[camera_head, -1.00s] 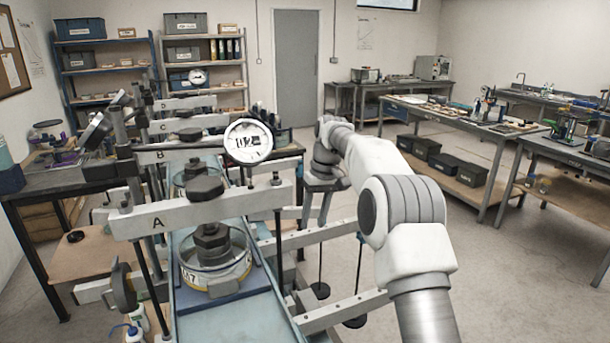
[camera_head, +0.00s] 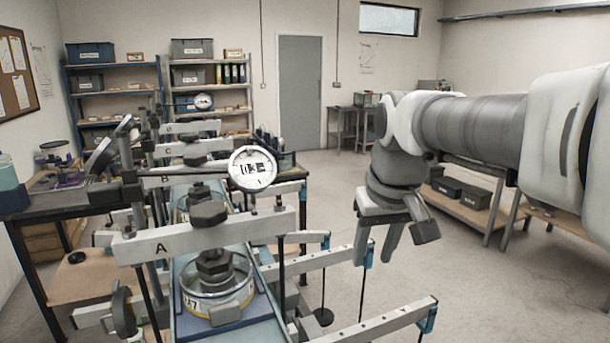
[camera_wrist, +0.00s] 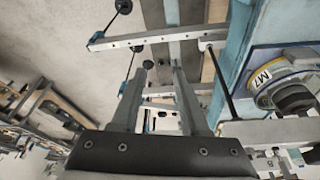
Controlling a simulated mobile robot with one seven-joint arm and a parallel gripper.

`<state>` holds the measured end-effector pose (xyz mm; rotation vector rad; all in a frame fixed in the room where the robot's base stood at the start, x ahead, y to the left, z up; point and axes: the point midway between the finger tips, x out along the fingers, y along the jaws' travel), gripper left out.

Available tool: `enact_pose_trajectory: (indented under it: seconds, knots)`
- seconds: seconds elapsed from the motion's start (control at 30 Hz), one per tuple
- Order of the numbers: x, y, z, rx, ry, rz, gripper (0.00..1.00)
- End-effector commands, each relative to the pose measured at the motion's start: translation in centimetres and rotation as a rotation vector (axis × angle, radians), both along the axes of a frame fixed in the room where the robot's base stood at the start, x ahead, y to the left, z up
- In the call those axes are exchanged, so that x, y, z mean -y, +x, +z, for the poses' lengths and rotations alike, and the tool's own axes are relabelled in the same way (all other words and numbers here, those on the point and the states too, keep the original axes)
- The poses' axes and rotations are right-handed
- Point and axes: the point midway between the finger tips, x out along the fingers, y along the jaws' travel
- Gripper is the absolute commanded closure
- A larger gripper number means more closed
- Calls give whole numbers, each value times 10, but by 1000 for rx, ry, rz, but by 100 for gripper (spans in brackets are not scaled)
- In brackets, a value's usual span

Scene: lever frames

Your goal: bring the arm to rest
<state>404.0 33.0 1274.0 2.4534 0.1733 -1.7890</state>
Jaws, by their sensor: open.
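My gripper (camera_head: 376,245) hangs from my arm right of the lever frames in the head view, fingers pointing down. Its two fingers are apart with nothing between them; they also show in the wrist view (camera_wrist: 160,68). The nearest lever frame has a white beam marked A (camera_head: 200,236) over a round cell marked with a 7 (camera_head: 222,296). The same cell, marked M7, shows at the right of the wrist view (camera_wrist: 275,88). A dial gauge (camera_head: 252,168) stands above beam A. In the head view my gripper is clear of the frames' beams.
Long lever arms (camera_head: 375,323) with hanging weights (camera_head: 323,316) reach out right of the frames, below and left of my gripper. A bench with dark boxes (camera_head: 460,192) on its lower shelf stands behind my arm. The floor (camera_head: 500,295) at the right is open.

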Motion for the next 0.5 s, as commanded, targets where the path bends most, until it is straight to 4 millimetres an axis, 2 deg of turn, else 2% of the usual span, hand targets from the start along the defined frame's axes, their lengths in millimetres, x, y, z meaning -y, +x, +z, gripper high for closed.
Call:
enact_pose_trajectory:
  seconds: [0.03, 0.3, 0.5]
  knots:
    - [4, -18, 0, 20, -1, -15, 55]
    - [22, -96, -24, 106, 8, -87, 55]
    - [30, -139, -51, 158, 20, -129, 55]
